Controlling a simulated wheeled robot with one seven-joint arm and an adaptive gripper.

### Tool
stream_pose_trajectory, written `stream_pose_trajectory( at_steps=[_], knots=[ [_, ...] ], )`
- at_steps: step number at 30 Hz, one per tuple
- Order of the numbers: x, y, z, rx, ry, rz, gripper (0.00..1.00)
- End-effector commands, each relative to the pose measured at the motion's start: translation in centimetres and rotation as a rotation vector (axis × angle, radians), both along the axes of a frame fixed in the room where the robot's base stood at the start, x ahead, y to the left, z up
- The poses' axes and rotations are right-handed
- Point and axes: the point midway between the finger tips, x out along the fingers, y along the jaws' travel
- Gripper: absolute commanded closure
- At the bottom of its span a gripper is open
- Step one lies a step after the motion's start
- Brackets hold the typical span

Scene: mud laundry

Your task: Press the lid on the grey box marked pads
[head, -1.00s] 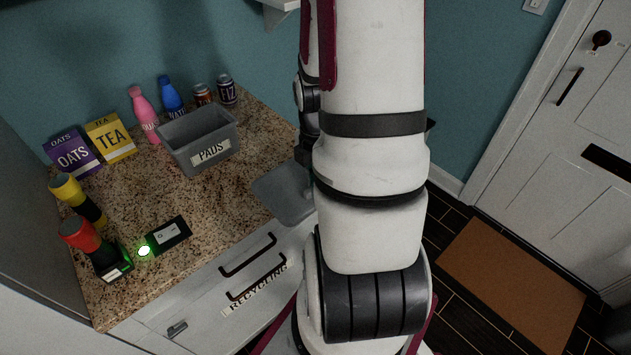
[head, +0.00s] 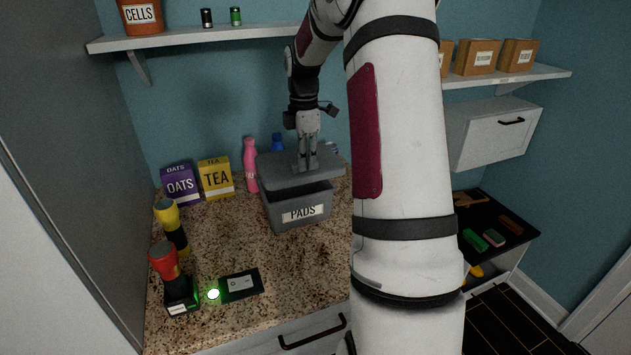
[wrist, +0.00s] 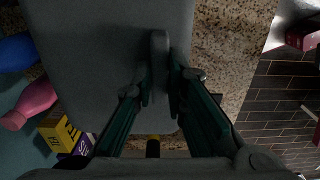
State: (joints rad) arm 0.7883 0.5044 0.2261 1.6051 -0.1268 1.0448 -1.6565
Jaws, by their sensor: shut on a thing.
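The grey box marked PADS (head: 276,214) stands upright on the speckled counter in the head view, its white label facing front. My gripper (head: 307,167) is above it, pointing down and shut on the raised handle of the grey lid (head: 272,172). The lid is over the box, and a dark gap shows between its front edge and the box rim. In the wrist view the lid (wrist: 95,60) fills the middle, with its handle between the fingers of my gripper (wrist: 162,90). The lid hides the box there.
Pink (head: 250,165) and blue (head: 278,142) bottles stand behind the box. Oats (head: 180,185) and tea (head: 215,178) boxes are to its left. A shelf (head: 200,38) hangs above. The counter's front middle is clear.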

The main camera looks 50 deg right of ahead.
Motion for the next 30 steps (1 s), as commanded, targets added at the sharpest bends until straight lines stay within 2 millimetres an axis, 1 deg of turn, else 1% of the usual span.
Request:
stream_pose_trajectory(
  at_steps=[1,3,8,21,30],
  knots=[
    [0.5,-0.1,0.2,0.0,-0.001,-0.003,1.0],
    [0.9,-0.1,0.4,-0.001,-0.002,-0.007,1.0],
    [1.1,0.0,0.2,0.001,0.0,-0.011,1.0],
    [1.2,0.0,-3.5,0.0,0.0,-0.011,1.0],
    [1.0,0.0,-5.1,0.001,0.0,-0.01,1.0]
  ],
)
